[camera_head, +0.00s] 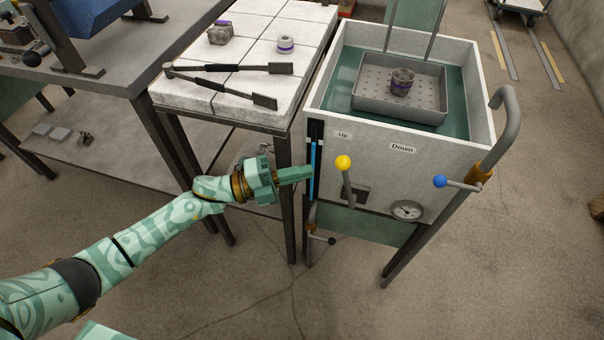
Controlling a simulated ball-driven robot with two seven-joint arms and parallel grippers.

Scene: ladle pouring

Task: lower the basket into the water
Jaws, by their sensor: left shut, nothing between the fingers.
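The perforated metal basket (431,91) hangs on two rods inside the grey tank (470,146), near the green water (346,75). I cannot tell how far it is under the surface. On the tank's front, a lever with a yellow knob (343,162) stands between the labels "Up" (343,135) and "Down" (402,148), leaning toward "Up". My left gripper (310,173) is shut and empty, left of the yellow knob and apart from it. My right gripper is not in view.
A blue-knobbed valve lever (440,181) sits on the pipe at the tank's right, near a round gauge (407,210). A white-topped table (190,92) left of the tank holds tongs (238,91) and two small parts. The floor in front is clear.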

